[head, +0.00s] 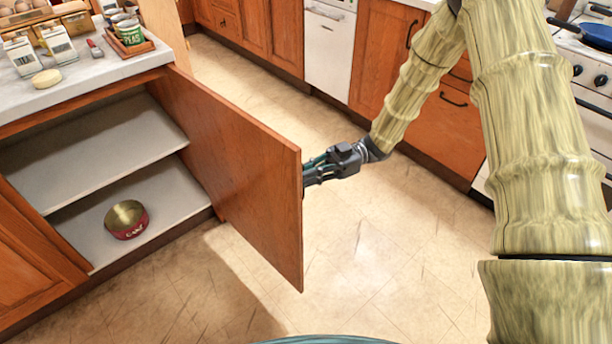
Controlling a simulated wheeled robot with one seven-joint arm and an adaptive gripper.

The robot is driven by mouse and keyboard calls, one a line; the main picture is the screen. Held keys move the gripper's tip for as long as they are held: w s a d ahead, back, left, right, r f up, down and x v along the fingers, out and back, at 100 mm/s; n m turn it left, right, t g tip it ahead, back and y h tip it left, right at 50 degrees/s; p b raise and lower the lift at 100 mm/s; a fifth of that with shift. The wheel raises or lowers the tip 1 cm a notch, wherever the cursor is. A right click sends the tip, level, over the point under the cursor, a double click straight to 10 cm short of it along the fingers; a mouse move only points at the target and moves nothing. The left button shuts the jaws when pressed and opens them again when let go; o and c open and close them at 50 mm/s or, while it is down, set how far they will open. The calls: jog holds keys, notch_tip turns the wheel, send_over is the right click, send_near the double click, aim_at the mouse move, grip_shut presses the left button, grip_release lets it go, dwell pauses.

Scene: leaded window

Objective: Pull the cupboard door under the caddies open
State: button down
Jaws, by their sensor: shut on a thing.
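The cupboard door (235,165) under the counter stands wide open, swung out to the right over the floor. My gripper (308,175) is at the door's free edge, reaching from the right side. It is shut on the door, probably at its handle; the handle and the fingertips are partly hidden behind the edge. The open cupboard (100,165) shows a shelf and a floor panel. A red tin (127,220) with a gold top stands on the bottom panel. Which items on the counter are the caddies, I cannot tell.
The counter (105,72) holds cartons (57,40), a round pale lid (46,79), a tray with cans (130,40) and eggs. Cabinets (385,50), a white dishwasher (330,40) and a stove (590,75) line the back and right. The tiled floor (380,240) is clear.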

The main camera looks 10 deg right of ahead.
jog(key=c, duration=1.6)
grip_release()
jog(key=shift+w+a, duration=0.25)
jog(key=shift+o, duration=0.2)
jog(key=shift+s+d, duration=0.1)
jog(key=v, duration=1.2)
